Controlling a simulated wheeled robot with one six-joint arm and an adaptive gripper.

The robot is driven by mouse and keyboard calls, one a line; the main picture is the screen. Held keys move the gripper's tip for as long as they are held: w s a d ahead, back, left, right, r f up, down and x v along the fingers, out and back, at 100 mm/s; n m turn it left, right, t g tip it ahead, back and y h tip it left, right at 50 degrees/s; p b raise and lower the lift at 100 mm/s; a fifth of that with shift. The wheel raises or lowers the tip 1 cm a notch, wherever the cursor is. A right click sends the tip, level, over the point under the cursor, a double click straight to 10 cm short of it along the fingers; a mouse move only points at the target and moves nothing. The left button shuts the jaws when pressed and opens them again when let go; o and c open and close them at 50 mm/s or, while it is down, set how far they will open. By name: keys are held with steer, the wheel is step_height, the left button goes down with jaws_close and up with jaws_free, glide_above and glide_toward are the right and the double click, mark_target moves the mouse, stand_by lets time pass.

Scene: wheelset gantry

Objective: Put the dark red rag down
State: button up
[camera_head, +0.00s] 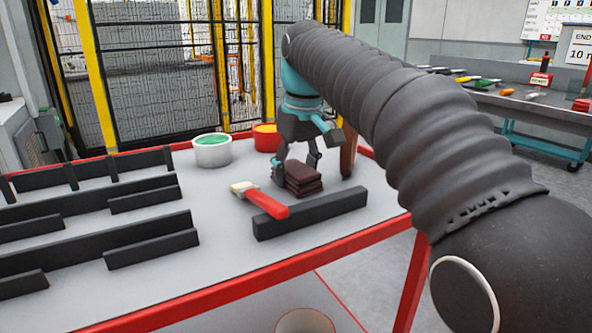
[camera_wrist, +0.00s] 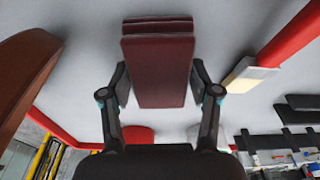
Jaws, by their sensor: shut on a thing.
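The dark red rag (camera_head: 302,178) is a folded, layered stack low over the grey table top (camera_head: 225,258). In the wrist view the rag (camera_wrist: 158,72) sits between the two fingers. My gripper (camera_head: 296,170) points down over the table and is shut on the rag; its fingers also show in the wrist view (camera_wrist: 159,88). The rag appears at or very near the table surface; I cannot tell whether it touches.
A brush with a red handle (camera_head: 268,203) lies left of the rag. A black bar (camera_head: 310,212) lies in front. A white pot with green contents (camera_head: 212,150) and a red pot with yellow contents (camera_head: 266,138) stand behind. Black rails (camera_head: 95,240) fill the table's left.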

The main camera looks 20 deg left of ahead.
mark_target(301, 171)
steer(key=o, duration=1)
steer(key=shift+f, duration=0.1)
steer(key=r, duration=0.4)
steer(key=d+r+p, duration=0.1)
steer(key=r, duration=0.3)
steer(key=s+r, duration=0.1)
steer(key=r, duration=0.3)
steer(key=shift+d+p, duration=0.15)
steer(key=shift+p, duration=0.25)
steer(key=shift+s+r, duration=0.1)
